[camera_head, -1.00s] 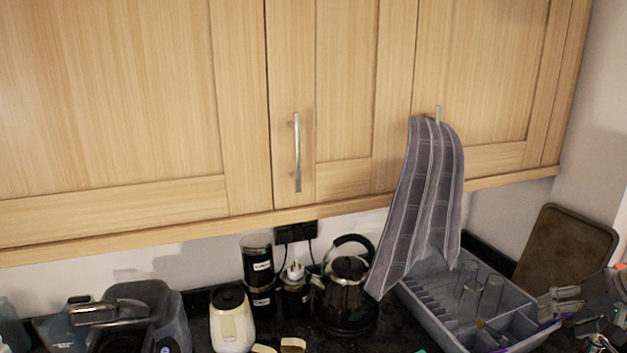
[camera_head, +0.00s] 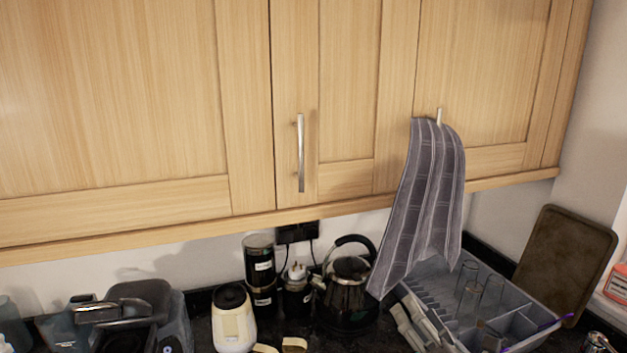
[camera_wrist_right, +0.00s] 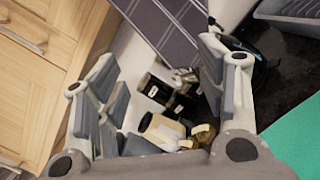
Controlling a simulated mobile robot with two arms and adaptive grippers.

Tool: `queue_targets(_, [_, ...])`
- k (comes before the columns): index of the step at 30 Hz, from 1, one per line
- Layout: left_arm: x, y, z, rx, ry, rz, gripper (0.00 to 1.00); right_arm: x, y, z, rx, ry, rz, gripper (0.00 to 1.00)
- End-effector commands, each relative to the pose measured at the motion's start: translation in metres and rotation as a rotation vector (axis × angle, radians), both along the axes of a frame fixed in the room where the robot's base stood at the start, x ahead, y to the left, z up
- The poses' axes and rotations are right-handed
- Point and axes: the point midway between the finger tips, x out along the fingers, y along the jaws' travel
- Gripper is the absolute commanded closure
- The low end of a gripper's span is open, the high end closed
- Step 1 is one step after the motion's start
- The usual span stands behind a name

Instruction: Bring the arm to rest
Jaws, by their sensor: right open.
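My right gripper (camera_head: 412,326) shows at the lower edge of the head view, in front of the left side of the grey dish rack (camera_head: 530,306). In the right wrist view my right gripper (camera_wrist_right: 160,85) has its two fingers spread wide, with nothing between the tips. Beyond them are dark canisters, a cream jug-like appliance and a striped cloth. Most of my right arm is outside the head view. My left gripper is not in view.
A grey striped towel (camera_head: 425,200) hangs from a cupboard handle above the rack. A black kettle (camera_head: 347,290), dark canisters (camera_head: 260,270) and a cream appliance (camera_head: 233,320) stand on the dark counter. A brown tray (camera_head: 565,262) leans at right. Wooden cupboards (camera_head: 110,100) overhang.

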Motion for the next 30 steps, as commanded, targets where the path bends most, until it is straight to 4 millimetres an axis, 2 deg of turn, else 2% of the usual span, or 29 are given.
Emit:
queue_targets(1, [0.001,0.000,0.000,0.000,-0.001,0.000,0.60,-0.010,-0.007,-0.018,0.173,0.095,-0.059,0.36])
queue_targets(5, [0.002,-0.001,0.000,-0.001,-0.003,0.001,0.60,-0.041,-0.028,-0.070,0.622,0.338,-0.249,0.36])
queue_targets(8, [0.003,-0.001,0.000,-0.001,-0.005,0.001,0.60,-0.079,-0.038,-0.116,0.949,0.518,-0.427,0.36])
queue_targets(9, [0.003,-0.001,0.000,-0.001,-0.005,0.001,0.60,-0.097,-0.041,-0.134,1.070,0.586,-0.505,0.36])
queue_targets(12, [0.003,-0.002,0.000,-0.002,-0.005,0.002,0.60,-0.144,-0.040,-0.172,1.333,0.728,-0.701,0.36])
queue_targets(15, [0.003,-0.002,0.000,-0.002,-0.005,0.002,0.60,-0.188,-0.036,-0.198,1.534,0.832,-0.887,0.36])
queue_targets(18, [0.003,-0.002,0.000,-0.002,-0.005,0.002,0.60,-0.229,-0.028,-0.216,1.686,0.910,-1.061,0.36])
queue_targets(24, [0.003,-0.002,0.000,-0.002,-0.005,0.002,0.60,-0.305,-0.010,-0.234,1.904,1.019,-1.402,0.36])
queue_targets(30, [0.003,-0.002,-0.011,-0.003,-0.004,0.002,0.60,-0.291,-0.009,-0.293,1.883,1.025,-1.414,0.36])
